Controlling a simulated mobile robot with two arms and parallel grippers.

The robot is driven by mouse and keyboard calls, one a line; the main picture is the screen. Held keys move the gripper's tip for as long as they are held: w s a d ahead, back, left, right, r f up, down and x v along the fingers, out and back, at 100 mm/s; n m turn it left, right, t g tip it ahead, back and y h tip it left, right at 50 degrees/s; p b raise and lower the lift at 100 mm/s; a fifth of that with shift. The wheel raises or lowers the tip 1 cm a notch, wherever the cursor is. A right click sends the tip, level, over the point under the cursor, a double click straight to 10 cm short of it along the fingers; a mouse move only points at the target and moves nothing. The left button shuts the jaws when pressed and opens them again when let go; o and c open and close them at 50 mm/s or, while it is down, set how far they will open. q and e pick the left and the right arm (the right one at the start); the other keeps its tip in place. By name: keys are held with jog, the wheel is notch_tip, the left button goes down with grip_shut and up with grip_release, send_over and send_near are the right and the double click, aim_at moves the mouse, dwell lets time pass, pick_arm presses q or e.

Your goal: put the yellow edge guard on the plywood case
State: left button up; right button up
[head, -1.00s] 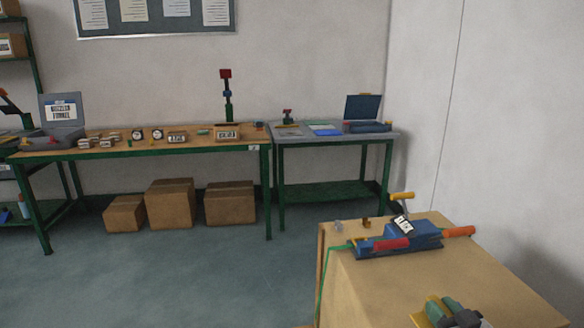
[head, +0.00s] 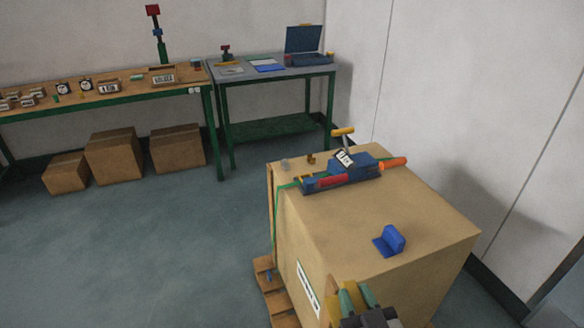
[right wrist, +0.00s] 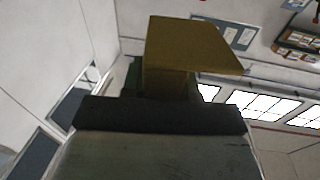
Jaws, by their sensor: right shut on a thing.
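The plywood case (head: 375,200) stands at the centre right of the head view, its top and two sides showing. My right gripper (head: 357,298) is at the bottom of the head view, in front of the case's near part in the picture. It is shut on the yellow edge guard (head: 334,303); how far the guard is from the case I cannot tell. In the right wrist view the yellow edge guard (right wrist: 193,45) sticks out beyond the dark jaw. My left gripper is not in view.
A blue edge guard (head: 393,239) sits on the case's top. A blue tensioner tool (head: 345,174) with a red and an orange grip lies at the far edge, by a green strap (head: 277,225). A wooden pallet (head: 268,272) is below. Workbenches stand behind.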

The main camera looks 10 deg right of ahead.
aim_at(349, 286)
jog(key=shift+w+f, duration=0.35)
jog(key=w+f+y+b, duration=0.1)
jog(key=w+d+f+n+b, duration=0.1)
jog(key=w, duration=0.1)
jog(key=w+f+y, duration=0.1)
jog(key=shift+w+d+f+y+b, duration=0.2)
jog(key=shift+w+f+y+b, duration=0.1)
jog(key=shift+w+b, duration=0.1)
jog(key=w+d+r+b, duration=0.3)
jog(key=w+d+b, duration=0.2)
jog(key=w+d, duration=1)
jog(key=d, duration=0.4)
jog(key=shift+w+n+b, duration=0.3)
jog(key=shift+w+b, duration=0.05)
jog(key=shift+f, duration=0.1)
